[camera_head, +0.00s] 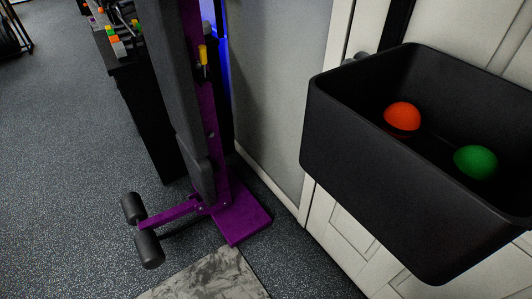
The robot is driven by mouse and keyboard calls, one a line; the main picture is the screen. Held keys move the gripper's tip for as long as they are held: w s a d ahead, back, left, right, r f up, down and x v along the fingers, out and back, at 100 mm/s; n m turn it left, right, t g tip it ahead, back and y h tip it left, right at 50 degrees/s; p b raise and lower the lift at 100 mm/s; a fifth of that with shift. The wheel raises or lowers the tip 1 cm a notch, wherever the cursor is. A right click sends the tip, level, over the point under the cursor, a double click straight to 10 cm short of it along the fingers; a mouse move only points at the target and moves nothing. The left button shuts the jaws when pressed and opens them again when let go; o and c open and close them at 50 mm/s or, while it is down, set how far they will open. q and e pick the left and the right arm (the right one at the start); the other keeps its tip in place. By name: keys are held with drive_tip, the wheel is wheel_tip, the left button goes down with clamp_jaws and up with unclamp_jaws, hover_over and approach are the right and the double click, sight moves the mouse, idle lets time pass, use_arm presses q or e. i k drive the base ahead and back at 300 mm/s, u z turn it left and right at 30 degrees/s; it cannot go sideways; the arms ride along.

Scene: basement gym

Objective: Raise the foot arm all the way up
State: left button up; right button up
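The foot arm (170,214) is a short purple bar low on a purple upright bench frame (208,110). It juts out to the left from the foot of the frame, close above the floor and roughly level. Two black foam rollers sit at its outer end, one on the far side (131,207) and one on the near side (149,249). The frame stands on a flat purple base plate (241,216), with a tall dark pad (172,80) along its left side. A yellow-handled pin (203,55) sits high on the frame. Neither gripper shows.
A black bin (390,205) holding an orange-red ball (402,116) and a green ball (475,161) fills the right side, before white panelled doors (345,232). A dark rack (141,110) stands behind the bench. A grey slab (205,279) lies in front. Floor at left is clear.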

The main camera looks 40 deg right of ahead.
sight(151, 252)
drive_tip(key=z, duration=0.35)
drive_tip(key=i, duration=1.3)
drive_tip(key=u, duration=0.25)
